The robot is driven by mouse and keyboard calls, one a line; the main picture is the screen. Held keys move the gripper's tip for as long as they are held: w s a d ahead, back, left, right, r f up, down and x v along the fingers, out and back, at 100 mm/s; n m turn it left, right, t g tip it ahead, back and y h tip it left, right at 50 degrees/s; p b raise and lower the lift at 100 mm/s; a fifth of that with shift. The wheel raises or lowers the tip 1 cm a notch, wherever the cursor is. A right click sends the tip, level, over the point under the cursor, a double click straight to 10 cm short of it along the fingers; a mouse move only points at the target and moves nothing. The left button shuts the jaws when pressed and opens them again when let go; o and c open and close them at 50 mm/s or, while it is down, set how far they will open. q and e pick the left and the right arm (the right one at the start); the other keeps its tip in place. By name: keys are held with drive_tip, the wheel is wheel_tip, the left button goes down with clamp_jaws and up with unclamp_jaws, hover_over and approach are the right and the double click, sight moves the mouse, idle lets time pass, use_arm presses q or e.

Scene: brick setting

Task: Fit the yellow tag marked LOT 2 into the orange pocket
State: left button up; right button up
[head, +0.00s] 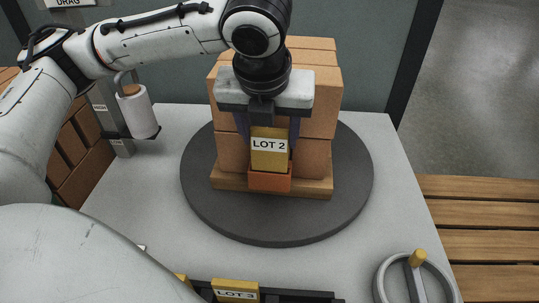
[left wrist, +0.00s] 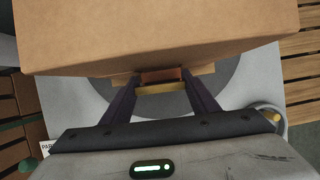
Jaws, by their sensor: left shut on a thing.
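The yellow tag marked LOT 2 (head: 268,157) is upright between the fingers of my left gripper (head: 268,150), which is shut on it. The tag's lower end meets the top of the orange pocket (head: 269,182); I cannot tell how deep it sits inside. The pocket is on the front of a wooden base at the foot of the brick stack. In the left wrist view the tag (left wrist: 162,88) shows as a yellow edge between the dark fingers, with the orange pocket (left wrist: 161,75) just beyond it. My right gripper is not in view.
The brick stack (head: 318,100) stands on a dark round turntable (head: 350,195) right behind the gripper. A rack at the front holds a LOT 3 tag (head: 237,291). A grey ring with a handle (head: 417,280) is at front right. Wooden slats (head: 490,210) lie right of the table.

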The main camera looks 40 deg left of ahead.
sight(269, 147)
use_arm(q)
wheel_tip(269, 147, down, 5)
drive_tip(key=shift+r+b, duration=0.1)
drive_tip(key=shift+b, duration=0.6)
drive_tip(key=shift+c, duration=1)
drive_tip(key=shift+r, duration=0.1)
drive_tip(key=o, duration=1.2)
drive_tip(key=shift+s, duration=0.1)
drive_tip(key=shift+o, duration=0.2)
drive_tip(key=shift+r, duration=0.1)
drive_tip(key=shift+r, duration=0.2)
drive_tip(key=p+v, duration=0.3)
drive_tip(key=v, duration=0.8)
drive_tip(key=shift+r+p, duration=0.3)
drive_tip(key=shift+p, duration=0.05)
